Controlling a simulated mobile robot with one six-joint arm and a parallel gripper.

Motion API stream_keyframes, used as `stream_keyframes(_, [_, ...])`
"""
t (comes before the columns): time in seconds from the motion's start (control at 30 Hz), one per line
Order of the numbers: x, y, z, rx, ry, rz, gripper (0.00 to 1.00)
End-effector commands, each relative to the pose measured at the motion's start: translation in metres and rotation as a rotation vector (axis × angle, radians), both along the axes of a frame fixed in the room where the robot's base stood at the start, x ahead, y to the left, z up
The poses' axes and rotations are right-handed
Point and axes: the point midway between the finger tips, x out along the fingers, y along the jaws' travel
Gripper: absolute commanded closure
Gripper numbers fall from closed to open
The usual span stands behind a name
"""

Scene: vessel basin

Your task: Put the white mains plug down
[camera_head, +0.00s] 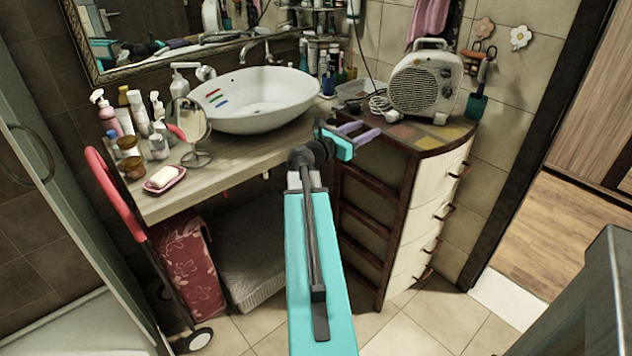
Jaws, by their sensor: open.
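My gripper (369,128) is at the cabinet's near left edge, just in front of and below the white bundle in the picture. Its two purple fingers are apart, and nothing shows between them. I cannot tell whether a finger touches the cabinet top.
The white fan heater (427,80) stands on the curved cabinet (432,133). A white basin (262,98) is left on the wooden counter (240,151), with bottles, a round mirror (190,125) and a soap dish (164,181). A dark cable hangs above the cabinet.

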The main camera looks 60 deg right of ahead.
Motion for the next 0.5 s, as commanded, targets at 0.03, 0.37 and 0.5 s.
stream_keyframes(0.03, [0.000,0.000,0.000,0.000,0.000,0.000,0.55])
stream_keyframes(0.37, [0.027,0.021,-0.048,0.068,-0.108,0.029,0.55])
stream_keyframes(0.5, [0.056,0.053,-0.109,0.161,-0.248,0.044,0.55])
